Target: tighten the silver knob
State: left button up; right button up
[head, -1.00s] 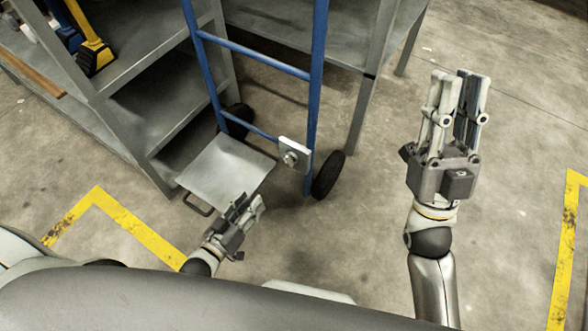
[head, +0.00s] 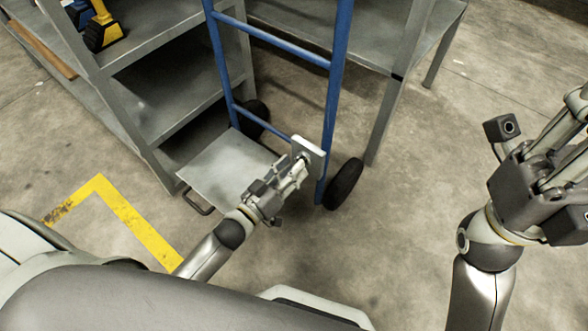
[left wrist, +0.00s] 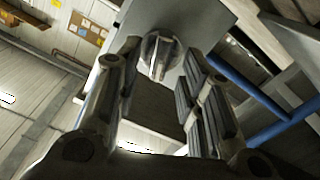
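The silver knob (left wrist: 159,55) sits on a pale square plate (left wrist: 200,18) in the left wrist view. In the head view the plate (head: 308,154) is fixed on the blue hand truck (head: 332,110), and the knob there is mostly hidden by my left gripper. My left gripper (head: 297,165) is at the plate. In the left wrist view its fingers (left wrist: 160,85) are apart, with the knob beyond and between their tips; I cannot tell whether they touch it. My right gripper (head: 584,130) is raised at the right edge, its fingertips partly cut off.
The hand truck's grey toe plate (head: 222,165) lies below my left arm, with a black wheel (head: 343,184) to the right. Grey metal shelves (head: 180,105) stand behind at the left, holding a yellow tool (head: 103,32). The concrete floor between the truck and my right arm is clear.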

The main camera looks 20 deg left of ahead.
pick_arm(q)
jog(key=shift+w+d, duration=0.25)
jog(key=shift+w, duration=0.4)
grip_shut()
